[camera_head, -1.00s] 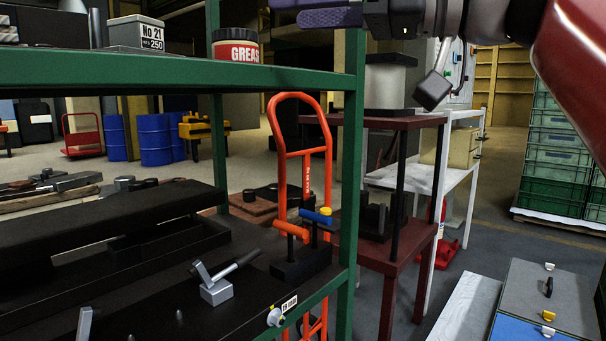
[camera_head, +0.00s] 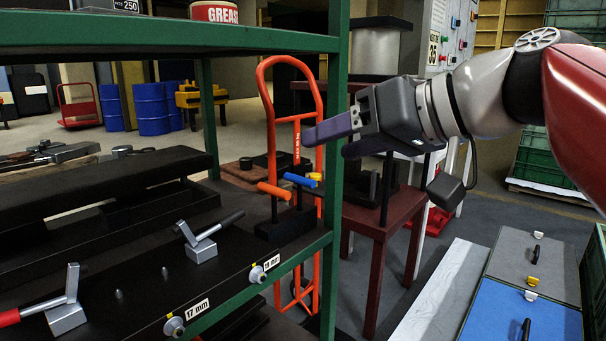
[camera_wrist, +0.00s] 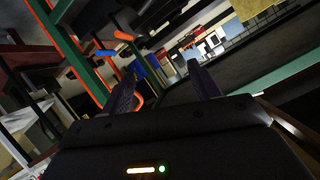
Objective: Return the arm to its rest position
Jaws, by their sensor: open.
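My gripper (camera_head: 335,138) is in the right half of the head view, with its purple fingers pointing left. It is open and nothing shows between the fingers. The fingertips overlap the green shelf post in the picture; I cannot tell how near they are to it. In the wrist view my gripper (camera_wrist: 165,88) shows two dark fingers spread apart, with a gap between them. My arm comes in from the right edge, bent at a grey and red link.
A green shelf (camera_head: 160,38) stands at left, with a grease tin (camera_head: 214,11) on top and toggle clamps (camera_head: 202,245) on its lower deck. An orange hand truck (camera_head: 268,95) stands behind its post. Blue and grey cases (camera_head: 515,312) lie at lower right; grey floor shows between.

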